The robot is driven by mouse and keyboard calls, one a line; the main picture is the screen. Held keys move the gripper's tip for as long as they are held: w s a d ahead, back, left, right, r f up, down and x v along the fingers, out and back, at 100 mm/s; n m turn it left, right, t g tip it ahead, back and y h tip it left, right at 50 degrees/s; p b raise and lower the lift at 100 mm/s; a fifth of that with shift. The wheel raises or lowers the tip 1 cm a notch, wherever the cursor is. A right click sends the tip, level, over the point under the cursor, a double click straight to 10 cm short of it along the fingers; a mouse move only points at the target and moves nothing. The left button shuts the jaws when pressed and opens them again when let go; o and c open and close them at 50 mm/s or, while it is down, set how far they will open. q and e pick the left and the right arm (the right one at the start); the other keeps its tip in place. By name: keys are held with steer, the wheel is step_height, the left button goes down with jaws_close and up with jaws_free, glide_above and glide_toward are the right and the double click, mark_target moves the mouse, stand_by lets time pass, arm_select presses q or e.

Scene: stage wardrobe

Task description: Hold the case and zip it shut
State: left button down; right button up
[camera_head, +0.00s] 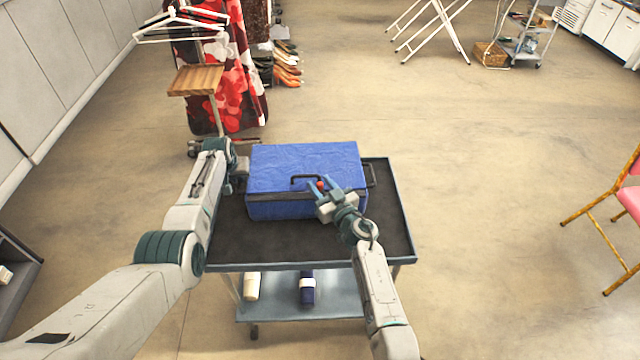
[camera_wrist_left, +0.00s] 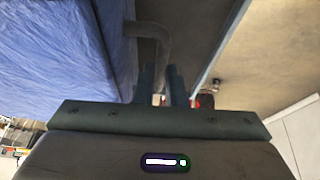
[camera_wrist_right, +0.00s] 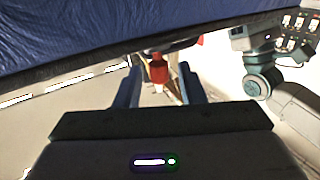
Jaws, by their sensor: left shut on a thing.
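The blue case (camera_head: 305,160) lies on the dark cart top, with a dark handle at its front and a grey strip (camera_head: 278,196) along its front upper edge. My left gripper (camera_head: 241,167) is at the case's left end. In the left wrist view its fingers (camera_wrist_left: 162,85) are close together on the grey side handle (camera_wrist_left: 153,40). My right gripper (camera_head: 322,185) is at the case's front, right of the middle. In the right wrist view its fingers (camera_wrist_right: 160,88) are apart, with a red pull (camera_wrist_right: 158,70) showing between them. I cannot tell whether they touch it.
The cart (camera_head: 395,215) has bare top in front of and right of the case. Its lower shelf (camera_head: 275,310) holds a cream item and a dark blue item. A clothes rack with a red garment (camera_head: 235,85) stands behind left. A pink chair (camera_head: 628,200) stands at far right.

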mark_target(357, 192)
steer(key=shift+w+a, duration=0.2)
steer(key=shift+w, duration=0.2)
jaws_close()
steer(key=d, duration=1)
steer(key=shift+d, duration=0.15)
arm_select(q)
steer(key=shift+a, duration=0.15)
arm_select(e)
steer(key=shift+d, duration=0.15)
jaws_free()
